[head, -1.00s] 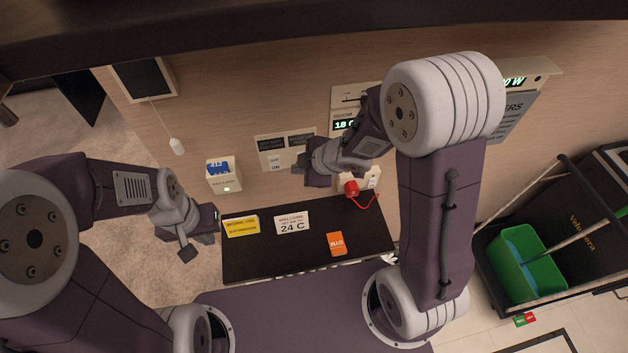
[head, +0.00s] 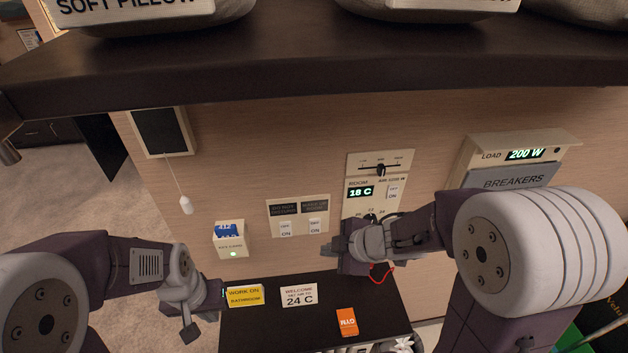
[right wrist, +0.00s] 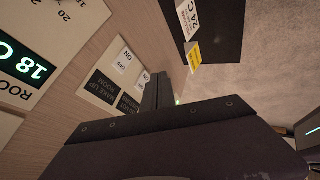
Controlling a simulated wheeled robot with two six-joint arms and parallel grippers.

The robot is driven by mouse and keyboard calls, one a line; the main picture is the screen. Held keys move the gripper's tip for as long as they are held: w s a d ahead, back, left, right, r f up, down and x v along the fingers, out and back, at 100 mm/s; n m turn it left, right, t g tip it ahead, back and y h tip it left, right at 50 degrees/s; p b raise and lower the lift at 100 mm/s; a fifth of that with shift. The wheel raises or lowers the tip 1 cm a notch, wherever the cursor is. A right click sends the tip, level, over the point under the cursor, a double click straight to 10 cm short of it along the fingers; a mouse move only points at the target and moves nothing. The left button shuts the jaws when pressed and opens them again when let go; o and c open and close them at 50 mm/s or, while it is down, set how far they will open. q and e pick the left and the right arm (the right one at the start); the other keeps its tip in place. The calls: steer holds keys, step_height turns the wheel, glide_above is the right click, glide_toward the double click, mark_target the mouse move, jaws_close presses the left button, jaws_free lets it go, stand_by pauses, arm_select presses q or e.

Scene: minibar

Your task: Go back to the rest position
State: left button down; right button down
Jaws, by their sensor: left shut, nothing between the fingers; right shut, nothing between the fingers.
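My left gripper (head: 205,312) is at the lower left of the head view, left of the dark desk top and apart from the cards on it. It is shut and empty. My right gripper (head: 343,246) is in front of the wall, just below the room thermostat panel (head: 361,191), which reads 18 C. It is shut and empty. In the right wrist view the closed fingers (right wrist: 158,92) lie near the switch plate (right wrist: 112,82), and nothing is between them. I cannot tell if they touch the wall.
The dark desk (head: 265,331) holds a yellow card (head: 244,295), a white 24 C card (head: 299,295) and an orange card (head: 347,322). A key-card holder (head: 231,244) and a pull cord (head: 186,204) are on the wall. A dark shelf (head: 300,75) overhangs; a breaker box (head: 513,165) is right.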

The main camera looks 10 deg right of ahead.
steer(key=shift+f, duration=0.1)
steer(key=d+f+m+h+b, duration=0.5)
steer(key=d+f+m+b, duration=0.3)
steer(key=m, duration=0.2)
steer(key=s+f+m+g, duration=0.3)
steer(key=s+m, duration=0.3)
steer(key=s, duration=0.4)
steer(key=shift+f+m+g, duration=0.4)
steer(key=shift+g, duration=0.5)
